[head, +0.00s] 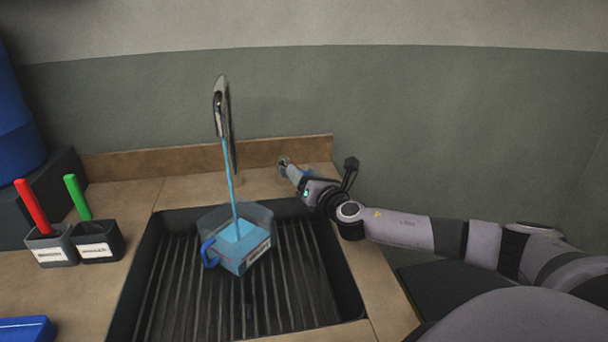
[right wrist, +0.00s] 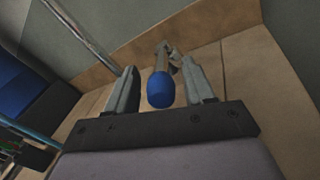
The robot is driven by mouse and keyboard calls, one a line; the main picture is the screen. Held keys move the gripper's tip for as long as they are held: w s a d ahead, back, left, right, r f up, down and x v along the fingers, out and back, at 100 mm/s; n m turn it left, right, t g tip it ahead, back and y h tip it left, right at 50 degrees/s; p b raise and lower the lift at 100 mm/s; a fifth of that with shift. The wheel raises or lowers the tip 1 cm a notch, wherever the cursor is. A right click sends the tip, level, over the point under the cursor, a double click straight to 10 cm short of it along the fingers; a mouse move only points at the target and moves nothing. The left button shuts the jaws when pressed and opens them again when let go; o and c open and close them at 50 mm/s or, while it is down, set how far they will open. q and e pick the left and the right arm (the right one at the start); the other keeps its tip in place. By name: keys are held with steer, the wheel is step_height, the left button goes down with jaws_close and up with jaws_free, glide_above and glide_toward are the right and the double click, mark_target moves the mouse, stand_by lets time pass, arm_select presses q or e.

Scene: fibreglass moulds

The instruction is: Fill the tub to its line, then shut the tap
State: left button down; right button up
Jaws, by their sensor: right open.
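A clear tub (head: 262,218) with a blue handle and a white label stands on the ribbed floor of the sink. Blue water from the tap (head: 221,108) runs down into it. Blue liquid fills its lower part, with clear wall above; I cannot make out the fill line. The tap's lever, with a blue end (right wrist: 160,90), lies between the two fingers of my right gripper (right wrist: 161,72) in the right wrist view. That gripper (head: 291,172) is open around it, at the back right of the sink in the head view. My left gripper is not in view.
The dark sink (head: 145,275) is set in a tan counter with a low back ledge (head: 200,155). Two small labelled holders with a red stick (head: 32,206) and a green stick (head: 77,196) stand left. A blue tray (head: 25,329) lies front left.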

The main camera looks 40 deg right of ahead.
steer(key=s+a, duration=0.1)
steer(key=s, duration=0.5)
steer(key=shift+s+b, duration=0.3)
steer(key=shift+s, duration=0.05)
steer(key=shift+a, duration=0.1)
